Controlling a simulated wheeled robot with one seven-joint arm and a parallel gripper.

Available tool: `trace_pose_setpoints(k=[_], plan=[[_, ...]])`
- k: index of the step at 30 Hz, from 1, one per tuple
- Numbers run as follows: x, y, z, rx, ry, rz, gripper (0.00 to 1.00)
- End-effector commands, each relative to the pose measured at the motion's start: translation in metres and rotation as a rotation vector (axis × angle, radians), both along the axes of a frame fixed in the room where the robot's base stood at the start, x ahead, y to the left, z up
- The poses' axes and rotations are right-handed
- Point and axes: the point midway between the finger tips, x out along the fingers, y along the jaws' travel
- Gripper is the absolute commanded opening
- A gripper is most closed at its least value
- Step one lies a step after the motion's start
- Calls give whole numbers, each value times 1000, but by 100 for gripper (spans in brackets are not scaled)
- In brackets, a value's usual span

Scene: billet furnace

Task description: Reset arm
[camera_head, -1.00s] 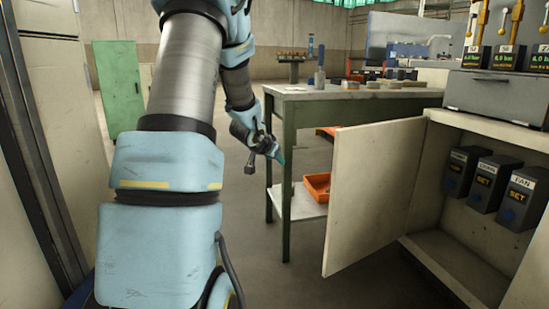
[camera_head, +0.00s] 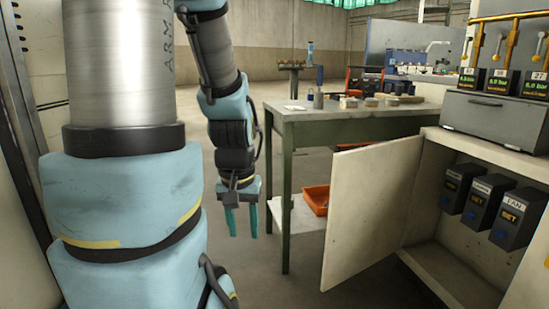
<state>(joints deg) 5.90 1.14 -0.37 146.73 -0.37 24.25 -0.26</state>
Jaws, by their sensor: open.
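My arm fills the left of the head view. My gripper (camera_head: 242,221) hangs pointing down, left of the green-legged table. Its two teal fingers are apart with nothing between them. It is clear of the table and of the open cabinet door.
The workbench (camera_head: 345,116) stands to the right of my gripper, with tools and blocks on top and an orange tray (camera_head: 317,198) on its lower shelf. An open cabinet door (camera_head: 362,215) juts out at the right. Several dark control boxes (camera_head: 484,200) sit inside the cabinet. Floor behind my arm is clear.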

Motion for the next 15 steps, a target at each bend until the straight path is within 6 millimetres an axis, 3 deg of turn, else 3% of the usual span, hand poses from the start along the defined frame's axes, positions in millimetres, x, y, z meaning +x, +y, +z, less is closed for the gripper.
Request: trace_pose_setpoints(k=[1,15], plan=[[0,0,31,0,-1,0,44],[1,0,179,1,-1,-1,44]])
